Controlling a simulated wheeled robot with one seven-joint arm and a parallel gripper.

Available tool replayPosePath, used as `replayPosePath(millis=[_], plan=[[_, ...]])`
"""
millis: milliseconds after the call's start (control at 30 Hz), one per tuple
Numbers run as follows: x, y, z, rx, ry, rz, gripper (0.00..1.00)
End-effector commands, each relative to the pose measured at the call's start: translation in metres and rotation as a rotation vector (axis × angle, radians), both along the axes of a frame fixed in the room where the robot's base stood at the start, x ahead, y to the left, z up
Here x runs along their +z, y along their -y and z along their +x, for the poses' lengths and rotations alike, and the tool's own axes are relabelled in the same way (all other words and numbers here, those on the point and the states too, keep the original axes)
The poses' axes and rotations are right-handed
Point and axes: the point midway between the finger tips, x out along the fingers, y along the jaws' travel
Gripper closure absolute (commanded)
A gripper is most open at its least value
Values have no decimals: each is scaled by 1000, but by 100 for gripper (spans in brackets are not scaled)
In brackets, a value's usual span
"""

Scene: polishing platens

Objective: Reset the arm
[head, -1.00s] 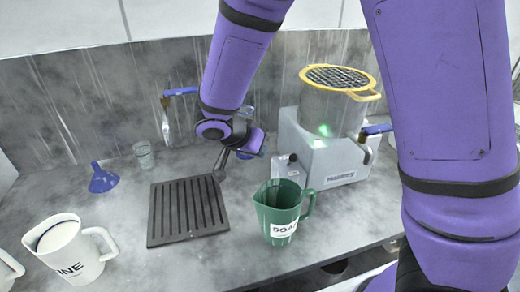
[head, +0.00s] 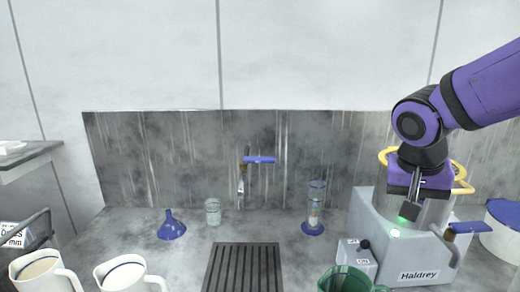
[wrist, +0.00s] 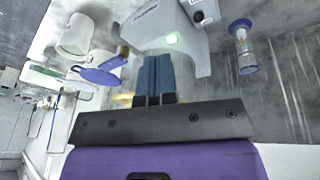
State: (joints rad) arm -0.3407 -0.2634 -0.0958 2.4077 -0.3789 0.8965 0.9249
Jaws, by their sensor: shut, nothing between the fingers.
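My gripper (head: 409,210) is at the right in the head view, raised in front of the grey Haldrey machine (head: 418,270) and its metal bowl with a yellow rim (head: 463,187). In the wrist view my gripper's two blue fingers (wrist: 159,62) lie side by side, shut with nothing between them. The Haldrey machine also shows beyond the fingertips in the wrist view (wrist: 165,22), with a lit green spot. Part of the bowl is hidden behind my gripper.
A green jug (head: 345,280), white jugs (head: 125,274), a black slotted grate (head: 243,270), a blue funnel (head: 171,226), a glass jar (head: 212,211) and a blue-based cylinder (head: 314,212) stand on the counter. A blue-handled tap (head: 260,160) is at the back wall. The upper middle is free.

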Motion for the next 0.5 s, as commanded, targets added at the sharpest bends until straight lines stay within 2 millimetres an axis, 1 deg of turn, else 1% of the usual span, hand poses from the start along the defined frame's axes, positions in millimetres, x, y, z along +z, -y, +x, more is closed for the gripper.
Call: replayPosePath(millis=[33, 200, 400, 500], plan=[[9, 7, -11, 27, 14, 22, 100], [32, 18, -44, 158, 55, 72, 100], [52, 25, -83, 319, 130, 95, 100], [58, 25, -99, 386, 167, 91, 100]])
